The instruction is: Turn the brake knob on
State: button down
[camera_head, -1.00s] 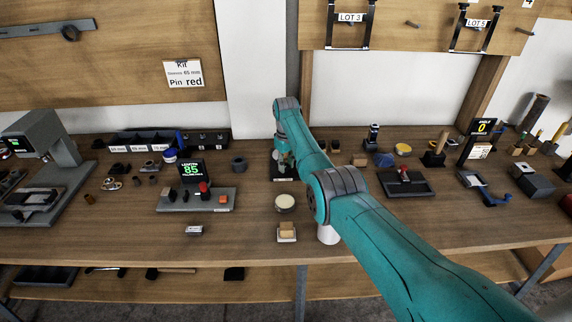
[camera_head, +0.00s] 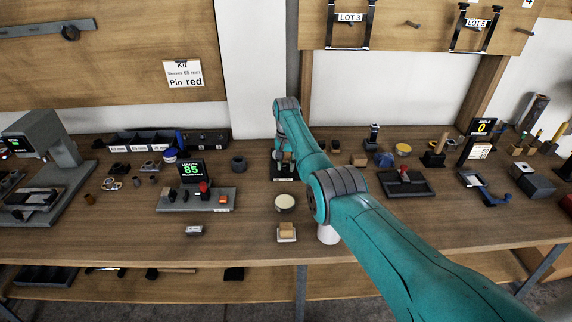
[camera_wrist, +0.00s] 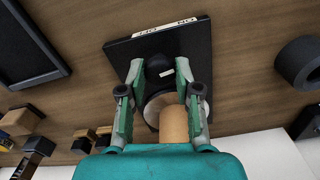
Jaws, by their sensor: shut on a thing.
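The brake knob (camera_wrist: 156,66) is a dark round knob on a black plate (camera_wrist: 221,112), with a small pale mark beside it. The plate's white label (camera_wrist: 165,27) reads OFF and ON, upside down in the wrist view. My gripper (camera_wrist: 160,70) has its green fingers on both sides of the knob and is shut on it. A tan cylinder (camera_wrist: 173,124) and a pale disc behind it sit between the fingers, nearer my palm. In the head view my arm partly hides the plate (camera_head: 284,178), and the knob cannot be made out.
A dark ring (camera_wrist: 300,64) lies beside the plate. Small wood-and-black pieces (camera_wrist: 22,118) lie on the other side, near a black tray (camera_wrist: 25,50). In the head view a round pale-topped tin (camera_head: 285,202) and a display reading 85 (camera_head: 191,170) stand nearby.

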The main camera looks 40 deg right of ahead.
aim_at(286, 166)
jog(key=shift+m, duration=0.9)
jog(key=c, duration=0.8)
grip_release()
notch_tip(286, 166, up, 12)
